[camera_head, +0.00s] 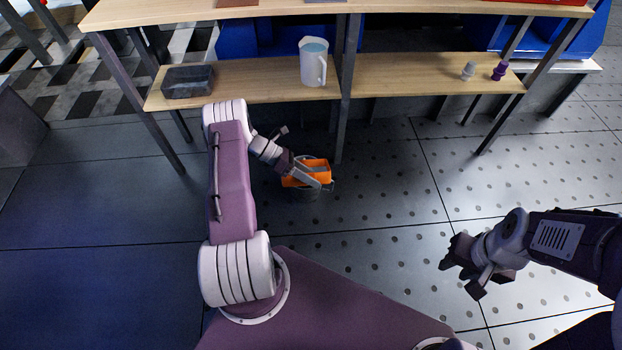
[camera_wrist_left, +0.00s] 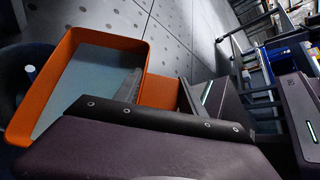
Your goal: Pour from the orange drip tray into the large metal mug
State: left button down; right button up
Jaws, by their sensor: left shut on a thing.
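The orange drip tray (camera_head: 318,164) is in the middle of the head view, held low over the floor. My left gripper (camera_head: 307,177) is shut on it. In the left wrist view the tray (camera_wrist_left: 150,55) shows its orange rim and a flat grey-blue inside, which looks like liquid. The fingers (camera_wrist_left: 158,92) are at its near side. The large metal mug (camera_head: 306,194), grey with a thin handle, stands on the floor directly below the tray, which partly hides it. A dark round rim (camera_wrist_left: 10,85) shows below the tray. My right gripper (camera_head: 462,277) looks open and empty, away to the right.
A wooden workbench (camera_head: 240,95) stands behind, with a dark box (camera_head: 188,82), a clear pitcher (camera_head: 313,62) and small grey (camera_head: 468,71) and purple (camera_head: 499,71) items on its lower shelf. A bench leg (camera_head: 342,130) is just behind the tray. The floor to the right is clear.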

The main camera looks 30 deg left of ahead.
pick_arm(q)
jog(key=shift+w, duration=0.1)
dwell(0.3)
jog(key=shift+r, duration=0.3)
jog(key=shift+w+a, duration=0.1)
jog(key=shift+b, duration=0.45)
jog(key=shift+w+r+n+g+h, duration=0.1)
jog(key=shift+r+n+g+h, duration=0.2)
